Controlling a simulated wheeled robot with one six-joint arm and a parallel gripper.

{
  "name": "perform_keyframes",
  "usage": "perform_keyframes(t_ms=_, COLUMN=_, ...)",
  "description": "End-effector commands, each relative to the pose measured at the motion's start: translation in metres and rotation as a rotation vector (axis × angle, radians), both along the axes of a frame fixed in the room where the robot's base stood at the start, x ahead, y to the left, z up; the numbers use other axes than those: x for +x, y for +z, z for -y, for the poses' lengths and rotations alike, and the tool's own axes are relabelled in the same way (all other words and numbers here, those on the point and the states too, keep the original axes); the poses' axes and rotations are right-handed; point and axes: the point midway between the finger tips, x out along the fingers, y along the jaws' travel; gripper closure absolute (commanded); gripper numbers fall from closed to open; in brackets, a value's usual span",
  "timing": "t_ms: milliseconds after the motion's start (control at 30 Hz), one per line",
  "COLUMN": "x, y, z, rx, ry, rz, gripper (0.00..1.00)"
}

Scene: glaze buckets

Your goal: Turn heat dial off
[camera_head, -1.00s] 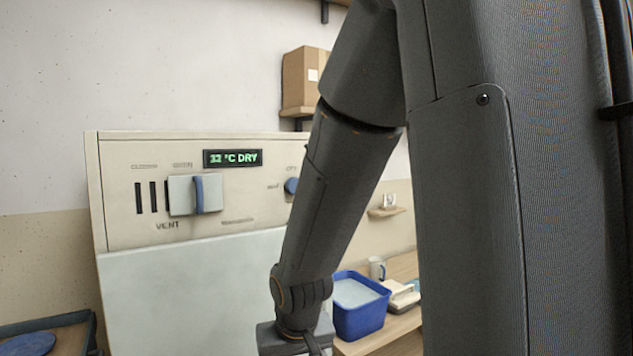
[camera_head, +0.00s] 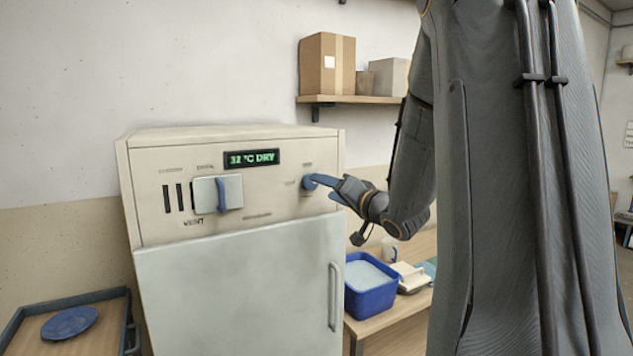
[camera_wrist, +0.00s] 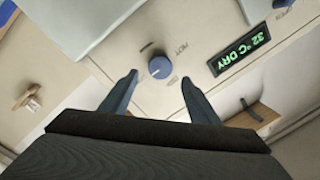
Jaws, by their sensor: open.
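The blue heat dial (camera_head: 309,183) is on the right of the cream cabinet's front panel. In the wrist view the dial (camera_wrist: 160,67) is a round knob with a pale pointer line and small printed marks around it, one reading HOT. My gripper (camera_head: 326,188) is beside the dial in the head view. In the wrist view my gripper (camera_wrist: 158,78) is open, with one blue finger on each side of the dial and the dial a little beyond the tips. I cannot tell whether either finger touches it. The display (camera_head: 251,158) reads 32 °C DRY.
A vent slider (camera_head: 222,194) with a blue handle is left of the dial. The cabinet door (camera_head: 240,280) is below. A blue bucket (camera_head: 370,298) stands on the bench under my arm. Boxes (camera_head: 327,66) sit on a shelf above. A tray (camera_head: 92,340) with a blue disc is at lower left.

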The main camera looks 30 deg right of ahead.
Motion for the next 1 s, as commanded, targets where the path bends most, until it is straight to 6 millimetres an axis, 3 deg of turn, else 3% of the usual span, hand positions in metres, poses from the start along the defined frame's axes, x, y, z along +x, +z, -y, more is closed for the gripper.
perform_keyframes(t_ms=333, x=0.049, y=0.000, z=-0.007, rx=-0.001, ry=0.001, rz=-0.002, gripper=0.44)
perform_keyframes(t_ms=733, x=0.059, y=-0.001, z=-0.008, rx=-0.001, ry=-0.001, rz=-0.001, gripper=0.44)
perform_keyframes(t_ms=767, x=0.059, y=-0.001, z=-0.008, rx=-0.001, ry=-0.001, rz=-0.001, gripper=0.46)
perform_keyframes(t_ms=1000, x=0.059, y=-0.001, z=-0.008, rx=-0.001, ry=-0.002, rz=-0.002, gripper=0.86)
